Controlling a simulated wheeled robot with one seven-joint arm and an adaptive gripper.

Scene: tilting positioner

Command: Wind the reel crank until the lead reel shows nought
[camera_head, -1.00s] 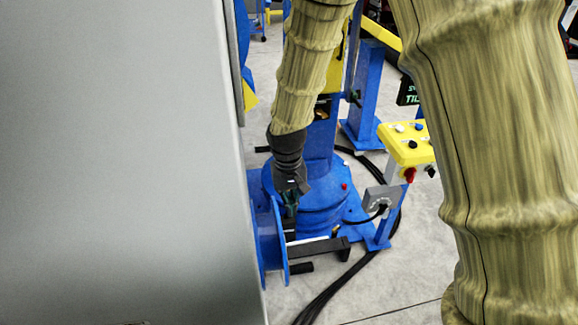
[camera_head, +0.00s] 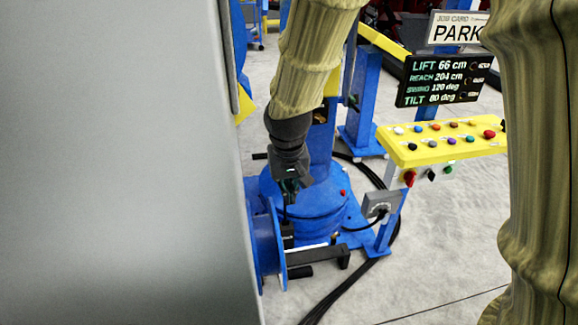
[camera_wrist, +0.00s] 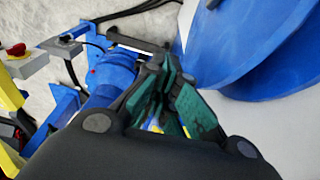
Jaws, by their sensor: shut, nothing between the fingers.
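The blue lead reel (camera_head: 266,248) stands low beside the positioner's round blue base, partly hidden by the grey panel. Its black crank arm (camera_head: 325,256) reaches right from the reel, with a dark handle (camera_head: 300,271) below. I can read no number on the reel. My gripper (camera_head: 288,194) is above the reel and crank, pointing down, shut and empty; from this angle I cannot tell its exact gap to them. In the wrist view its green-padded fingers (camera_wrist: 178,108) are in front, with large blue discs (camera_wrist: 255,45), likely the reel flanges, at upper right.
A yellow button panel (camera_head: 440,143) stands on the right. The display (camera_head: 443,80) reads lift 66 cm, reach 204 cm, swing 120 deg, tilt 80 deg. A card (camera_head: 455,30) says PARK. A grey panel (camera_head: 120,160) blocks the left. Black cables (camera_head: 345,288) cross the floor.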

